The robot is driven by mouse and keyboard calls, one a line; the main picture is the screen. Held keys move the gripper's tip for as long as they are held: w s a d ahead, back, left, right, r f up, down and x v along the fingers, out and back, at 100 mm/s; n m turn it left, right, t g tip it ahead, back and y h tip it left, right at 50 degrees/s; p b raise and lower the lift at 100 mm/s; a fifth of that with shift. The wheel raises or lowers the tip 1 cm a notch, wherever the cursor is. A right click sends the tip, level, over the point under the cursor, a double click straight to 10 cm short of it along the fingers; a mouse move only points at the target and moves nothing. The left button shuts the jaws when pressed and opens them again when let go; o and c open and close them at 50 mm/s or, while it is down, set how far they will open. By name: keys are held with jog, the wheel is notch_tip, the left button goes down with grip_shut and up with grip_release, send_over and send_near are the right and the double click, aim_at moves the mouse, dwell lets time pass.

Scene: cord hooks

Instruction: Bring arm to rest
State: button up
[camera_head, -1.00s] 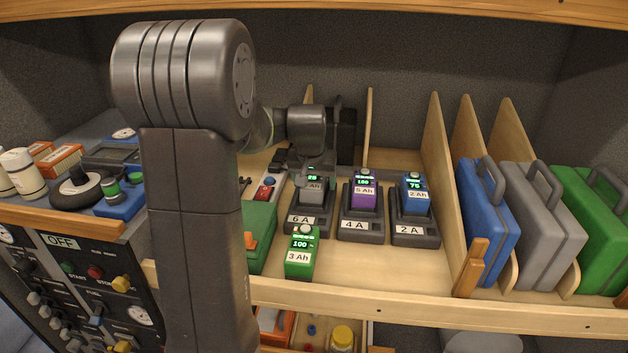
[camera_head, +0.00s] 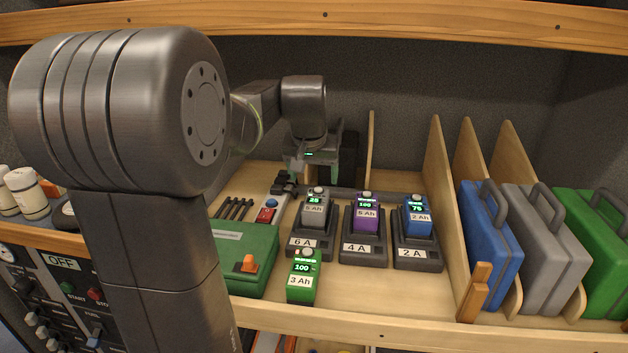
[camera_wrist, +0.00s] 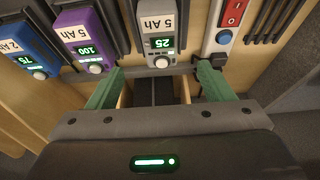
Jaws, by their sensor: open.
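My arm reaches over the shelf from the left, and my gripper (camera_head: 312,165) hangs above the back of the shelf, behind the row of chargers. In the wrist view my gripper (camera_wrist: 153,88) shows two green fingers spread apart with nothing between them. A grey 5 Ah battery (camera_head: 315,211) reading 25 sits in the 6 A charger (camera_head: 309,247). The grey battery also shows just past the fingers in the wrist view (camera_wrist: 160,28), apart from them. A purple battery (camera_head: 366,213) reading 100 is in the 4 A charger, and a blue 2 Ah battery (camera_head: 416,217) is in the 2 A charger.
A green 3 Ah battery (camera_head: 302,280) stands in front of the chargers. A green case (camera_head: 246,262) and a red-and-blue switch strip (camera_head: 268,210) lie left. Wooden dividers (camera_head: 444,200) and blue, grey and green cases (camera_head: 489,240) stand right. An upper shelf edge (camera_head: 400,28) runs above.

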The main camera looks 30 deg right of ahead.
aim_at(317, 197)
dwell(0.3)
jog(key=x, duration=1.3)
jog(key=shift+s, duration=0.15)
notch_tip(317, 197, up, 3)
jog(key=shift+r, duration=0.6)
